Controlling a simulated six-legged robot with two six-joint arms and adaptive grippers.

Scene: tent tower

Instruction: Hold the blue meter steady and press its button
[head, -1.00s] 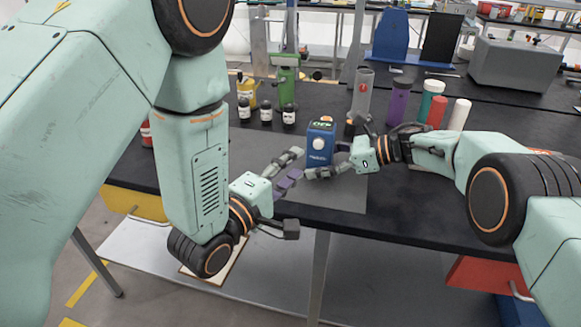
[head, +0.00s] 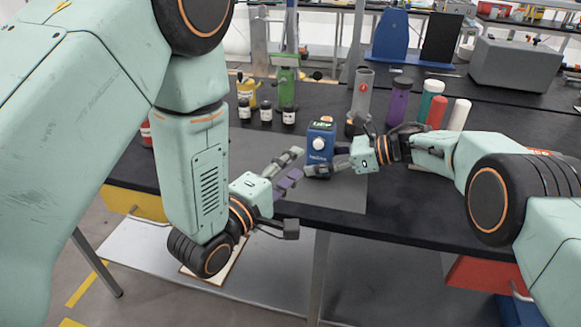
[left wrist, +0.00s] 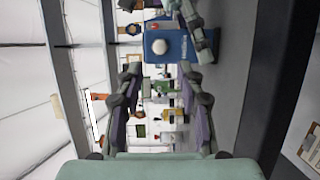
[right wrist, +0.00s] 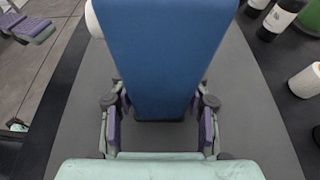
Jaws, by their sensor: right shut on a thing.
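The blue meter (head: 321,141) stands upright on the grey mat (head: 255,150), with a white round button (head: 318,144) on its front and a lit display at its top. My right gripper (head: 322,168) is shut on the meter from the right, its fingers on either side of the meter's lower part. In the right wrist view the meter's blue body (right wrist: 165,45) fills the space between the fingers. My left gripper (head: 292,168) is open and empty, just left of the meter. In the left wrist view the button (left wrist: 159,46) lies ahead of the open fingertips, apart from them.
Several small dark bottles (head: 266,113) with white labels stand behind the meter to the left. A grey cylinder (head: 362,95), a purple bottle (head: 398,100) and other coloured cylinders stand behind to the right. The mat in front of the meter is clear.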

